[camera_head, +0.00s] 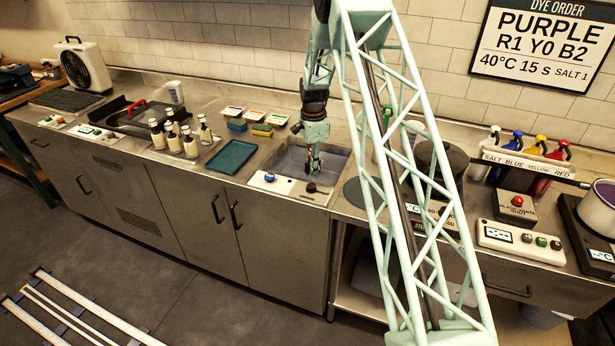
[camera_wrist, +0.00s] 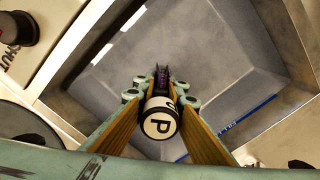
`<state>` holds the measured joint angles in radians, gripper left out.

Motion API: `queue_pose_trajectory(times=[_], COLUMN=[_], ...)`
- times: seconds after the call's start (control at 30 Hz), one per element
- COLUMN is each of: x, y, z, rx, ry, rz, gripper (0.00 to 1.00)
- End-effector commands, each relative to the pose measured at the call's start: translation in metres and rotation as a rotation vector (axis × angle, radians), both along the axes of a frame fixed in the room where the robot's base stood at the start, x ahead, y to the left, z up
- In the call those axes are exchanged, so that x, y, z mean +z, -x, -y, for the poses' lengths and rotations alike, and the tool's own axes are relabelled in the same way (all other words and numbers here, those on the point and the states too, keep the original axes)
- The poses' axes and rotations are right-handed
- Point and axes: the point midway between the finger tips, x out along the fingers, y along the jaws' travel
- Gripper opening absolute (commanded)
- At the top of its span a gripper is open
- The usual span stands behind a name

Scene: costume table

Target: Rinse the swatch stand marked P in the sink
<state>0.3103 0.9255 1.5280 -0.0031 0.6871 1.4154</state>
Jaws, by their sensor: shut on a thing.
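The swatch stand marked P (camera_wrist: 159,125) is a dark round piece with a white cap bearing a black P. A dark purple part (camera_wrist: 162,80) shows beyond it in the wrist view. My gripper (camera_wrist: 160,97) is shut on the stand, with a finger on each side. The grey metal sink (camera_wrist: 215,45) lies beneath it. In the head view my gripper (camera_head: 313,168) reaches down into the sink (camera_head: 338,162), and the stand is too small to make out there. I cannot tell whether the stand touches the basin floor or how much water is in it.
A blue knob (camera_head: 270,177) and a dark red knob (camera_head: 311,188) sit on the sink's front ledge. A blue tray (camera_head: 231,157) and several bottles (camera_head: 190,142) stand to the left. A blue line (camera_wrist: 250,111) marks the basin wall. Pump bottles (camera_head: 512,147) stand at right.

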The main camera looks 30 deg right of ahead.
Motion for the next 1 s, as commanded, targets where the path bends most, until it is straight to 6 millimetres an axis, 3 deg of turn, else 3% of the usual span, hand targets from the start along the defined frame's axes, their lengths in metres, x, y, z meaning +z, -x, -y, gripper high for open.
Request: queue_pose_trajectory(times=[1.0], x=[0.056], y=[0.000], z=[0.000], rx=[0.000], ry=[0.000], rz=[0.000], gripper=[0.00])
